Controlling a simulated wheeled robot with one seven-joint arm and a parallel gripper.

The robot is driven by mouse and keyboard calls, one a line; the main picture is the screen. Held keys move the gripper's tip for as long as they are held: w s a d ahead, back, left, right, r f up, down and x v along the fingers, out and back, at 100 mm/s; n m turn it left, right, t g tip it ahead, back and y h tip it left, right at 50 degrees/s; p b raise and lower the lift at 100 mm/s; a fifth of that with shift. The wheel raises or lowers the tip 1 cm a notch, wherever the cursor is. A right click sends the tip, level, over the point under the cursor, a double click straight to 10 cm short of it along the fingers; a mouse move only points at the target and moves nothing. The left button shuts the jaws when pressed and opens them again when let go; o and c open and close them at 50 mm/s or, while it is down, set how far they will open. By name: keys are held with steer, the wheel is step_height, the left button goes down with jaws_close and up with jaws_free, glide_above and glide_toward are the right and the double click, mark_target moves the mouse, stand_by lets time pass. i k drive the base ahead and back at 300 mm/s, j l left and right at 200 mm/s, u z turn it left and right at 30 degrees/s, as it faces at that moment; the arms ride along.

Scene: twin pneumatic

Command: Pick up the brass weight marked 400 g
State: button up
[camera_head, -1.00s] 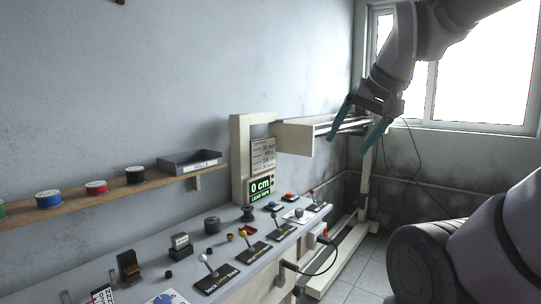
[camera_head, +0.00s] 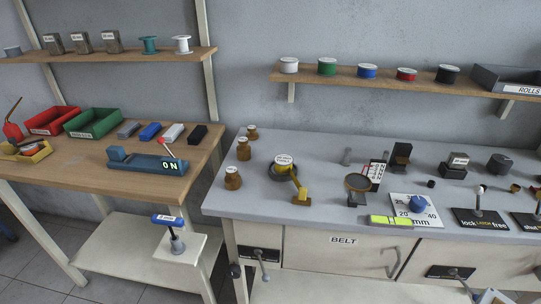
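Three brass weights stand in a row at the left end of the grey bench in the camera_head view: the far one (camera_head: 252,132), the middle one (camera_head: 243,150) and the near one (camera_head: 233,179). Each is a knobbed cylinder standing upright. The near one looks the largest. Their markings are too small to read, so I cannot tell which is the 400 g one. My gripper is not in view.
A round dark dish with a labelled white disc (camera_head: 284,163) sits just right of the weights. A shelf of spools (camera_head: 386,80) hangs above. A wooden table (camera_head: 90,173) stands left, across a gap.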

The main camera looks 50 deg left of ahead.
mark_target(232, 180)
steer(key=u, duration=2.5)
steer(key=k+j, duration=0.1)
steer(key=j, duration=0.4)
steer(key=k+j+u, duration=0.15)
steer(key=j, duration=0.3)
